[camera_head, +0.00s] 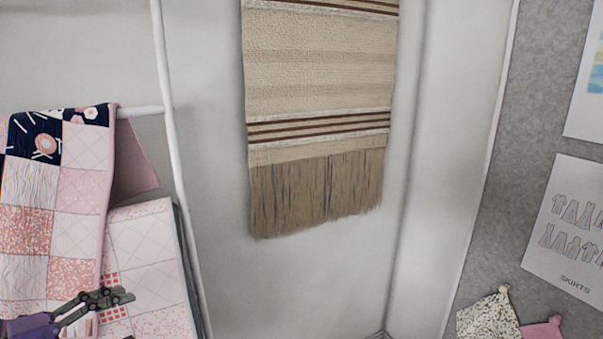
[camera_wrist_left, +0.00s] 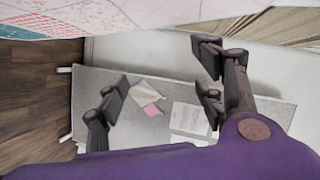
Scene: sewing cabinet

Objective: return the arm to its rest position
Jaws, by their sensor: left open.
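My left gripper (camera_head: 108,298) shows at the lower left of the head view, with purple on its body and dark grey fingers. It is in front of the hanging patchwork quilt (camera_head: 57,195); whether it touches the cloth cannot be told. In the left wrist view the gripper (camera_wrist_left: 163,75) has its two fingers spread wide, with nothing between them. Most of my left arm is outside the head view. My right arm and gripper are not in view.
The quilt hangs over a white rack (camera_head: 168,110). A beige fringed wall hanging (camera_head: 320,75) is on the white wall. A grey pinboard (camera_head: 515,130) at the right holds a skirts sheet (camera_head: 570,228) and fabric swatches (camera_head: 490,318). Wooden floor (camera_wrist_left: 35,95) shows in the wrist view.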

